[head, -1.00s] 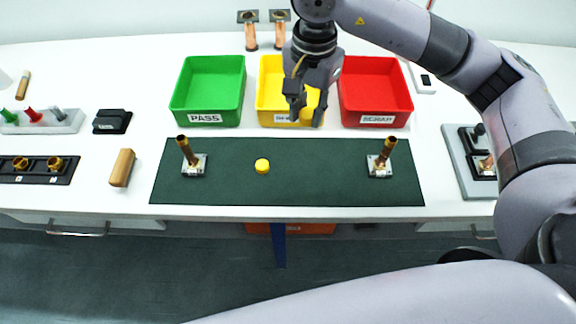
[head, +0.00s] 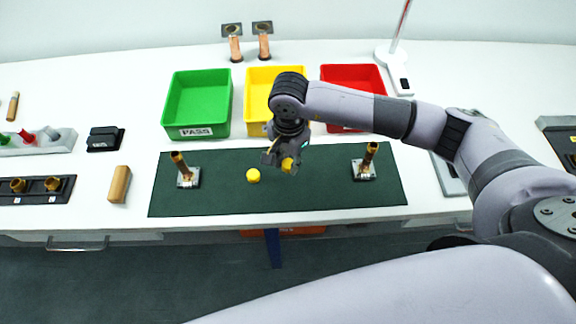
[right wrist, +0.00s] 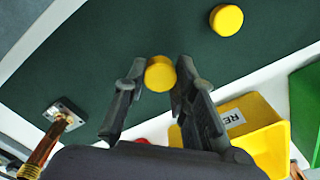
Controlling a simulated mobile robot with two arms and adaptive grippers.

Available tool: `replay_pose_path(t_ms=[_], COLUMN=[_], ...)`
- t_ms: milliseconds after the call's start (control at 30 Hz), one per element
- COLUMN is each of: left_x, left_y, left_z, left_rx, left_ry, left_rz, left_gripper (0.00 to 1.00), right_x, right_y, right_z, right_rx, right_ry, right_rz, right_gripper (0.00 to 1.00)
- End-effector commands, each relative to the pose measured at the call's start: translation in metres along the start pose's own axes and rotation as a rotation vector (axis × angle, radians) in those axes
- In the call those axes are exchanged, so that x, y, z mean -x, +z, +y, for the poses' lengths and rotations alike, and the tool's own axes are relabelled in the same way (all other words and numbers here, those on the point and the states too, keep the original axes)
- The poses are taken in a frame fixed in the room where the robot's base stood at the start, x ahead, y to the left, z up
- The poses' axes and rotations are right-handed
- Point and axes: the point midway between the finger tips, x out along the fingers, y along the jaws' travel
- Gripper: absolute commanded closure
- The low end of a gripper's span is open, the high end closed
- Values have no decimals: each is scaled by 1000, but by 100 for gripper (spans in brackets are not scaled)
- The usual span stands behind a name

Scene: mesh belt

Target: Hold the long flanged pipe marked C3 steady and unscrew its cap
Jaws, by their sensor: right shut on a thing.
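Two copper-coloured flanged pipes stand tilted on small metal bases on the green mat (head: 225,203): a left pipe (head: 180,163) and a right pipe (head: 368,157). Neither has a cap on its top, and no C3 mark is legible. The right pipe also shows in the right wrist view (right wrist: 47,145), with threads at its end. My right gripper (head: 281,164) is shut on a yellow cap (right wrist: 160,74), held over the mat between the pipes. A second yellow cap (head: 253,175) lies on the mat to its left. My left gripper is not in view.
Green (head: 197,132), yellow (head: 262,73) and red (head: 345,72) trays stand behind the mat. A wooden block (head: 120,184), a black rack (head: 35,198) and a black box (head: 105,139) are at left. Two copper pieces (head: 235,47) stand at the back.

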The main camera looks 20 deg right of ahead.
Motion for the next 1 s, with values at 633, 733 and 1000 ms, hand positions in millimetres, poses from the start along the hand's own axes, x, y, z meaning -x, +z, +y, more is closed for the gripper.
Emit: replay_pose_path(t_ms=[633,733,1000], left_x=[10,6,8], left_y=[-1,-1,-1], left_z=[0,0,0], left_rx=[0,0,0], left_ry=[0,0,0], left_rz=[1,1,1], left_gripper=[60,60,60], right_x=[-44,-47,-45], right_y=[0,0,0], right_z=[1,1,1], right_rx=[1,1,0], right_ry=[1,1,1], right_rz=[0,0,-1], right_gripper=[100,100,57])
